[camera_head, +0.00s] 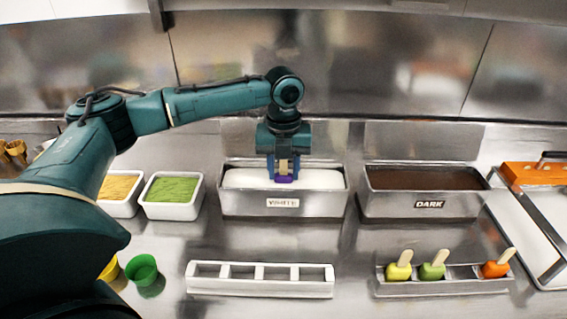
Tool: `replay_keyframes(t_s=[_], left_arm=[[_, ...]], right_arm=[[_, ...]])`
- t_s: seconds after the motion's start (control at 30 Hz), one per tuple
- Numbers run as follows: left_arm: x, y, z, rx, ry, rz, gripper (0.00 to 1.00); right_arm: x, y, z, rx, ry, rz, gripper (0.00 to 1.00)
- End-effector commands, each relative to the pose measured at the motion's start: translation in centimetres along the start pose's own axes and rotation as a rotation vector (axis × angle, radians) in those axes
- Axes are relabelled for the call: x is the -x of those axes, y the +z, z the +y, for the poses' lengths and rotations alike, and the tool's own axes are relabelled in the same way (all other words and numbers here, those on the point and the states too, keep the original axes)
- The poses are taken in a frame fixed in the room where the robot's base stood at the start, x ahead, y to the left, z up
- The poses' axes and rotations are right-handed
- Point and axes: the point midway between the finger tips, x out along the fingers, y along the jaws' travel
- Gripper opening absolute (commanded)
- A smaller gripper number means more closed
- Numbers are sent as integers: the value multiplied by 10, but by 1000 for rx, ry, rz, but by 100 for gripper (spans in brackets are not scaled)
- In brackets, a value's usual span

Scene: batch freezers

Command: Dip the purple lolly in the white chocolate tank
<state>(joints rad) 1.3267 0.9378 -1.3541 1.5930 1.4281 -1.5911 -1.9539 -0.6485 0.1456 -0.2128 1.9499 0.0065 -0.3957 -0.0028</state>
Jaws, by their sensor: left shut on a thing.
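My left gripper (284,167) points straight down over the white chocolate tank (283,204), a steel box labelled WHITE and filled with white. The gripper is shut on the stick of the purple lolly (284,179). Only a small part of the purple lolly shows below the fingers, against the white surface near the middle of the tank. I cannot tell whether its lower part is in the chocolate or just above it. My right gripper is not in view.
The dark chocolate tank (427,207) stands to the right. In front are an empty white rack (259,291) and a steel rack (443,288) with yellow, green and orange lollies. Topping tubs (173,211) and a green cup (142,270) are left. A tray (528,228) is far right.

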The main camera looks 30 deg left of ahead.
Motion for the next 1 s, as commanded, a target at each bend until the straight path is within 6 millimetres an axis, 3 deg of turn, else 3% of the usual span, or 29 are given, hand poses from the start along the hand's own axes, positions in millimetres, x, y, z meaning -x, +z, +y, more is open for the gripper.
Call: replay_keyframes(t_s=[0.2, 1.0], left_arm=[[-8, 0, 0, 0, 1, 0, 17], [-8, 0, 0, 0, 1, 1, 17]], right_arm=[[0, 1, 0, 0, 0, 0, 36], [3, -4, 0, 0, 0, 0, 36]])
